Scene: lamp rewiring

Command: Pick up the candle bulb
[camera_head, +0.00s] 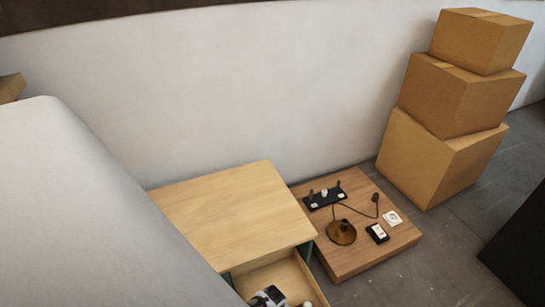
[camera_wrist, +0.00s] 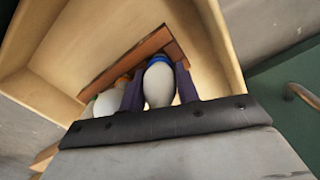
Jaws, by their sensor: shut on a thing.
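The candle bulb (camera_wrist: 159,86) is white and elongated with a blue end, seen in the wrist view. My gripper (camera_wrist: 159,80) is shut on it, with one dark finger on each side. The gripper also shows in the head view (camera_head: 268,297), low at the bottom edge and over the open drawer (camera_head: 283,272). The held bulb cannot be made out in the head view. A second white, rounder bulb (camera_wrist: 107,103) lies to the left of the fingers in the wrist view, partly hidden by my gripper.
A reddish-brown wooden divider (camera_wrist: 125,62) runs inside the drawer close to the fingers. The wooden cabinet top (camera_head: 235,212) is bare. A low table (camera_head: 350,262) holds a lamp base (camera_head: 341,232), a black strip (camera_head: 324,196) and small parts. Cardboard boxes (camera_head: 440,155) stand at the right.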

